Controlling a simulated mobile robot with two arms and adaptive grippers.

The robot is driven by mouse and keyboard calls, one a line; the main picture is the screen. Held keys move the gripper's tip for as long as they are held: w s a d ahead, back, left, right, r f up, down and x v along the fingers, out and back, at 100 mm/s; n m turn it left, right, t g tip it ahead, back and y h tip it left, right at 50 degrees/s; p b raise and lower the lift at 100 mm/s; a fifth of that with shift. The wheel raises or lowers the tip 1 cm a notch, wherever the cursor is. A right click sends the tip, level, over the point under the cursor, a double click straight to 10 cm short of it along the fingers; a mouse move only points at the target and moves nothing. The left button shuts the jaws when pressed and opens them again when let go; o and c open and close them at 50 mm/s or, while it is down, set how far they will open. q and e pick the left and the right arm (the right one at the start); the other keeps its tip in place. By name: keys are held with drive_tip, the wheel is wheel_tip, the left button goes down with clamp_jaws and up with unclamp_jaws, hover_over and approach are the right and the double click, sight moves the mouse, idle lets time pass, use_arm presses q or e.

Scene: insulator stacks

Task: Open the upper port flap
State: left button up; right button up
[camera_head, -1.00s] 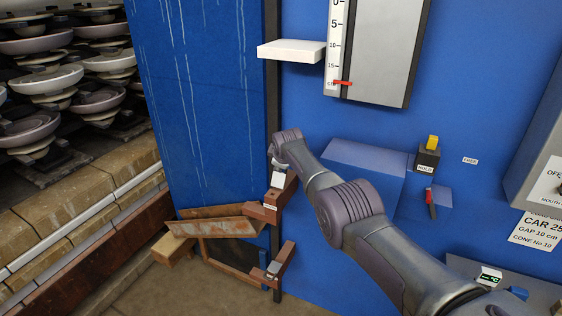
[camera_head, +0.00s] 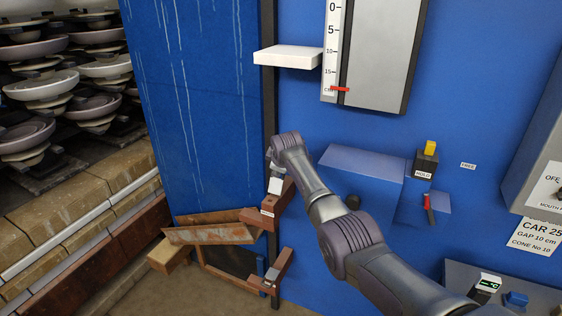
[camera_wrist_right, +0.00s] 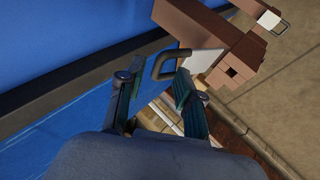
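A rust-streaked flap-like plate (camera_head: 210,235) sits tilted at the lower left of the blue wall in the head view. A brown block (camera_head: 268,208) with a white label is beside it, and a second brown block (camera_head: 272,270) is lower down. In the right wrist view, a dark loop handle (camera_wrist_right: 190,62) lies just beyond my right gripper's fingertips (camera_wrist_right: 155,88). The fingers are apart with nothing between them; whether one touches the handle I cannot tell. A brown block with a white plate (camera_wrist_right: 205,60) is behind the handle. My left gripper is out of view.
A white shelf (camera_head: 288,57) projects above my right wrist. A dark post edge (camera_head: 270,110) runs beside the streaked blue panel (camera_head: 195,90). Brick ledges (camera_head: 80,195) and stacked insulators (camera_head: 40,85) stand at the left. A blue box (camera_head: 360,170) projects from the wall right of my wrist.

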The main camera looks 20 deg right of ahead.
drive_tip(key=v, duration=1)
drive_tip(key=shift+a+f, duration=0.2)
drive_tip(key=shift+a, duration=0.05)
